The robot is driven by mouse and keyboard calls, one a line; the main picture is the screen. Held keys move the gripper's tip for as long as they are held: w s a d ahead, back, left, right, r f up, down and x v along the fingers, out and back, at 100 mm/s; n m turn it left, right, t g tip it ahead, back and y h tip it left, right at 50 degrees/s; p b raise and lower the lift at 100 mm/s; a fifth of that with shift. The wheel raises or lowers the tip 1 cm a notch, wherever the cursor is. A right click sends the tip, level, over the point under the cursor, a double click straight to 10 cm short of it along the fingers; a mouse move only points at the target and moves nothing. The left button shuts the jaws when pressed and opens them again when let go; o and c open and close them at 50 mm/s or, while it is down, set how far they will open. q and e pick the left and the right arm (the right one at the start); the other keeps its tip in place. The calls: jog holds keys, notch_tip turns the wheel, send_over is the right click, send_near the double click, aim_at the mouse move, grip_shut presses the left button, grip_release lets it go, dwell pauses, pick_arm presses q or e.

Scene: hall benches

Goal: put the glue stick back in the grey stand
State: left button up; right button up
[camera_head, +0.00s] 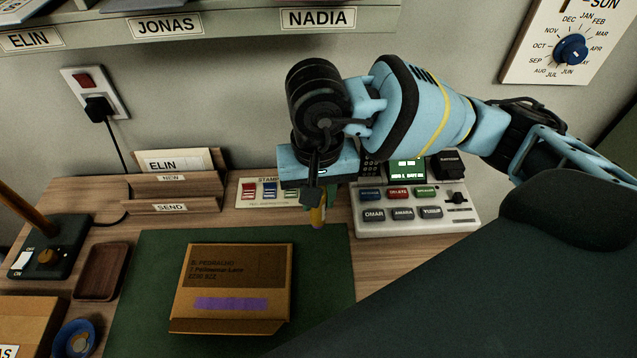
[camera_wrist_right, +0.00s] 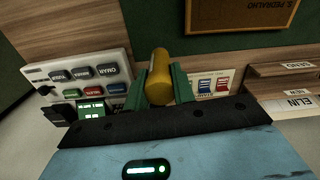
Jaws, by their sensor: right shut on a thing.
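The glue stick, a yellow cylinder (camera_head: 317,217), is held in my right gripper (camera_head: 318,200), just above the bench at the back edge of the green mat. The right wrist view shows the yellow glue stick (camera_wrist_right: 158,66) between the two green fingers of my right gripper (camera_wrist_right: 160,82), which are shut on it. Its far end points away from the palm. I cannot make out a grey stand in either view; my right arm and gripper hide part of the bench behind them. My left gripper is not in view.
A cardboard parcel (camera_head: 235,265) with a purple strip lies on the green mat (camera_head: 330,280). A stamp card (camera_head: 247,198) is left of the gripper; a pale button console (camera_head: 390,229) is right. Wooden letter racks (camera_head: 195,188) stand at the back left. A brown tray (camera_head: 102,272) lies left.

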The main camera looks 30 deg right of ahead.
jog(key=shift+w+a+m+b, duration=1.8)
jog(key=shift+a+m+b, duration=0.25)
jog(key=shift+b, duration=0.85)
jog(key=w+d+f, duration=0.1)
jog(key=w+d, duration=0.2)
jog(key=d, duration=0.1)
jog(key=w+d+f, duration=0.2)
jog(key=w+d, duration=0.1)
jog(key=d, duration=0.2)
jog(key=w+d+f, duration=0.2)
jog(key=w+d, duration=0.1)
jog(key=d, duration=0.1)
jog(key=shift+d, duration=0.15)
jog(key=shift+f, duration=0.4)
jog(key=shift+f, duration=0.1)
jog(key=o, duration=1)
